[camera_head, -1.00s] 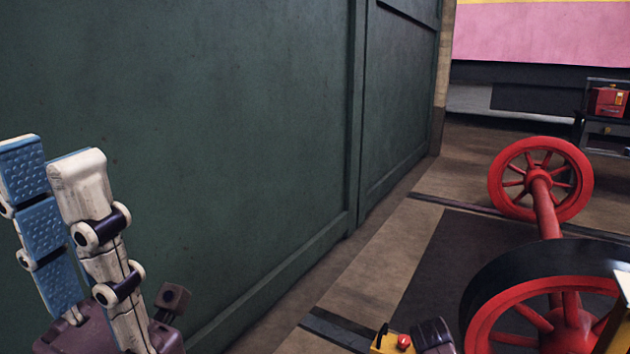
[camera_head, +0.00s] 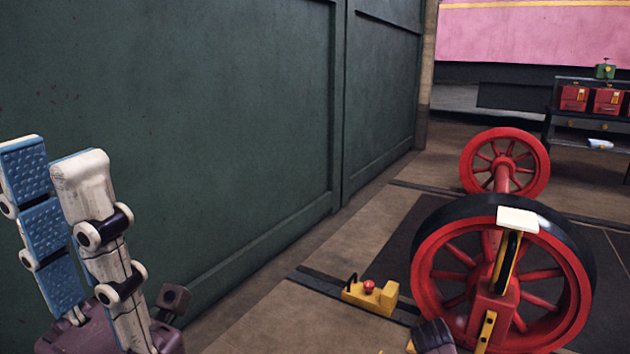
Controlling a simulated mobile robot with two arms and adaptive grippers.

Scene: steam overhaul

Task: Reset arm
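My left gripper (camera_head: 62,190) is raised at the lower left, in front of the green wall. Its white and blue-padded fingers point upward with a narrow gap between them, and I see nothing held. Whether the fingers are partly open is hard to tell from this angle, but the tips are apart. A small dark, rounded part at the bottom middle may belong to my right arm; no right fingers show.
A red spoked wheel with a black rim (camera_head: 582,238) stands at the right, joined by an axle to a farther red wheel (camera_head: 475,160). A yellow block with a red knob (camera_head: 388,297) lies on the floor. A dark shelf (camera_head: 575,125) holds red boxes. The green wall (camera_head: 200,120) fills the left.

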